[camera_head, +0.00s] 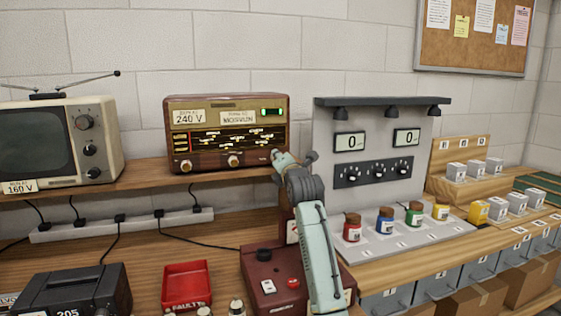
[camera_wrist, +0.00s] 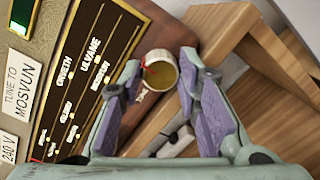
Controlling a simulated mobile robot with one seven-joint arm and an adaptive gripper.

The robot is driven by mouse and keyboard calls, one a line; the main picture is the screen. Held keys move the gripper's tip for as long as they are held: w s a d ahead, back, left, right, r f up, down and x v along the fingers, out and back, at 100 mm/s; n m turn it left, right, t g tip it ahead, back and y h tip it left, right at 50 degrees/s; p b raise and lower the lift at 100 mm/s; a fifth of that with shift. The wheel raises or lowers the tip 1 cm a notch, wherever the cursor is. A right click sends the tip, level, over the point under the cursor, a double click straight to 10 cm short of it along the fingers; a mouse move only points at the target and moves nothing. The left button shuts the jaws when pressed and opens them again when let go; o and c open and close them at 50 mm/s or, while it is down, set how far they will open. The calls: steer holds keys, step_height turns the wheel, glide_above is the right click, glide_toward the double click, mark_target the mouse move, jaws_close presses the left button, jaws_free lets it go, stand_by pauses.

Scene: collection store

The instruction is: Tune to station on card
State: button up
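The brown radio (camera_head: 226,133) stands on the wooden shelf, its dial facing me. A card (camera_head: 238,117) on it reads "TUNE TO MOSVUN" in the wrist view (camera_wrist: 22,90). The dial (camera_wrist: 85,75) carries several station names, MOSVUN among them; the pointer's exact place is unclear. A green-lit window (camera_head: 271,112) is at the radio's upper right. My gripper (camera_wrist: 160,62) is at the radio's lower right corner, its fingers apart on either side of the right knob (camera_wrist: 160,72), with small gaps seeming to show. In the head view my gripper (camera_head: 281,160) hides that knob.
Two other knobs (camera_head: 233,161) are left on the radio's front. A television (camera_head: 60,145) stands to its left, a grey panel (camera_head: 375,140) with displays to its right. A power strip (camera_head: 120,224), red tray (camera_head: 187,286) and red box (camera_head: 265,280) lie below.

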steer(key=c, duration=0.6)
steer(key=shift+m, duration=0.4)
steer(key=shift+f+m+g+y, duration=0.15)
steer(key=shift+m+y, duration=0.35)
steer(key=shift+m, duration=5.15)
steer(key=shift+r+m+g+y, duration=0.15)
steer(key=shift+m+y, duration=0.35)
steer(key=shift+m, duration=5.2)
steer(key=shift+f+m+g+y, duration=0.2)
steer(key=shift+m+y, duration=0.3)
steer(key=shift+m, duration=5.15)
